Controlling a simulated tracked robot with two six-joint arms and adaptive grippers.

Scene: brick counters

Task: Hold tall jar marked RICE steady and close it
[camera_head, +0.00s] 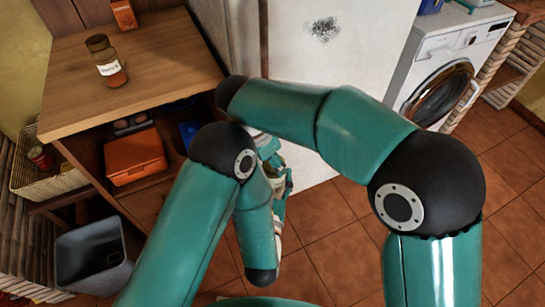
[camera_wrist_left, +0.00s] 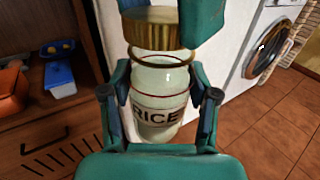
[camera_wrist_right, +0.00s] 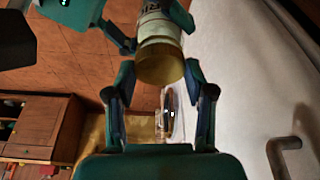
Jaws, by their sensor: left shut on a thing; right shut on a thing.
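The tall glass jar marked RICE (camera_wrist_left: 158,108) stands upright between the fingers of my left gripper (camera_wrist_left: 160,76), which is shut on it below its neck. Its open mouth shows at the top. The gold lid (camera_wrist_left: 155,30) is just above the mouth, slightly left of its middle in the left wrist view. My right gripper (camera_wrist_right: 160,70) is shut on the lid, which also shows in the right wrist view (camera_wrist_right: 161,60) with the jar behind it. In the head view the jar (camera_head: 277,181) is mostly hidden by my arms.
A wooden counter (camera_head: 160,75) at left bears a brown labelled jar (camera_head: 107,62). An orange box (camera_head: 134,157) sits on the shelf below. A grey bin (camera_head: 92,257) stands on the floor. A white panel (camera_head: 330,60) and a washing machine (camera_head: 455,65) stand behind.

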